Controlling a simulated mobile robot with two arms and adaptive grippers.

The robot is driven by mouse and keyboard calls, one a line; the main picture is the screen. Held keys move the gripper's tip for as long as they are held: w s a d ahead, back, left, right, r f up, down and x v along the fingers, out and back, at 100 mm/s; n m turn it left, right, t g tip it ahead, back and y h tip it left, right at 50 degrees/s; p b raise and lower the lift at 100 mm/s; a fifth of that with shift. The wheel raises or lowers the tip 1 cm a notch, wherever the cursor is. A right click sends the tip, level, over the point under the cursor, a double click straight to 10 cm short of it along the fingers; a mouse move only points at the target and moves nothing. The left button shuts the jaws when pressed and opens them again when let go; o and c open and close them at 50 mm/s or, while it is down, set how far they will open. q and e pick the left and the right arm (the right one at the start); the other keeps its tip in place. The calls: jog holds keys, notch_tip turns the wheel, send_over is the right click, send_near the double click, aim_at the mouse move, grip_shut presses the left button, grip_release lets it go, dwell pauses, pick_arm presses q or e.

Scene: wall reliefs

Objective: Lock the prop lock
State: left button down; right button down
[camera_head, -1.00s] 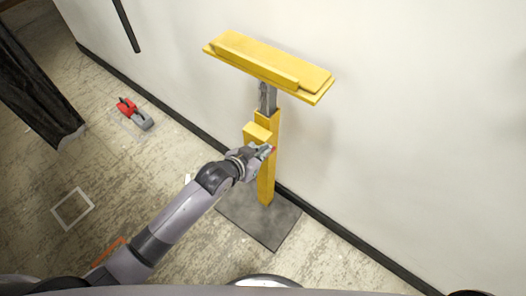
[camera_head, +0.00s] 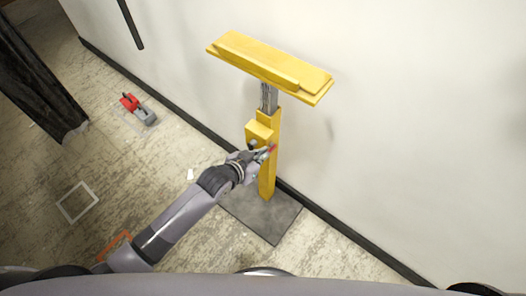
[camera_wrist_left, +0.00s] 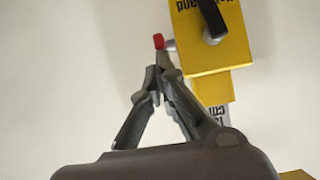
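The yellow prop stand (camera_head: 266,160) stands upright against the wall, with a wide yellow top (camera_head: 270,68) on a grey inner post. A yellow lock box (camera_head: 259,132) sits on its column; in the left wrist view the box (camera_wrist_left: 213,52) shows a black handle (camera_wrist_left: 212,18) and a short grey pin with a red tip (camera_wrist_left: 158,41) at its left side. My left gripper (camera_head: 264,155) is at the column beside the lock. Its fingertips (camera_wrist_left: 161,67) are together just below the red-tipped pin; I cannot tell whether they touch it. My right gripper is not in view.
The stand's dark base plate (camera_head: 262,212) lies on the floor by the wall. A red and grey object (camera_head: 138,108) lies on the floor at left, near a dark post (camera_head: 40,90). A white square outline (camera_head: 77,202) marks the floor.

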pick_arm(q)
jog(key=r+p, duration=0.4)
jog(key=shift+w+r+p, duration=0.2)
jog(key=shift+p, duration=0.1)
jog(key=s+f+v, duration=0.1)
jog(key=v, duration=0.8)
jog(key=shift+s+a, duration=0.2)
jog(key=shift+a, duration=0.2)
jog(key=s+a+f+n+g+y, duration=0.1)
jog(key=s+a+f+y, duration=0.2)
jog(key=f, duration=0.6)
jog(key=s+a+f+n+g, duration=0.1)
jog(key=s+a+f, duration=0.2)
jog(key=a+f, duration=0.35)
jog(key=s+a+f+n+g+y, duration=0.1)
jog(key=s+a+f+y, duration=0.15)
jog(key=f, duration=0.75)
jog(key=s+a+f+g, duration=0.1)
jog(key=s+f, duration=0.3)
jog(key=s, duration=0.5)
jog(key=s+a+f+g, duration=0.1)
jog(key=s+f+g, duration=0.1)
jog(key=s+f, duration=0.3)
jog(key=s+a+f+n+g, duration=0.1)
jog(key=s+f, duration=0.4)
jog(key=s, duration=0.8)
jog(key=shift+s+a+f+g+y, duration=0.25)
jog(key=shift+s+a+g+y, duration=0.15)
jog(key=shift+g, duration=0.3)
jog(key=shift+w, duration=0.15)
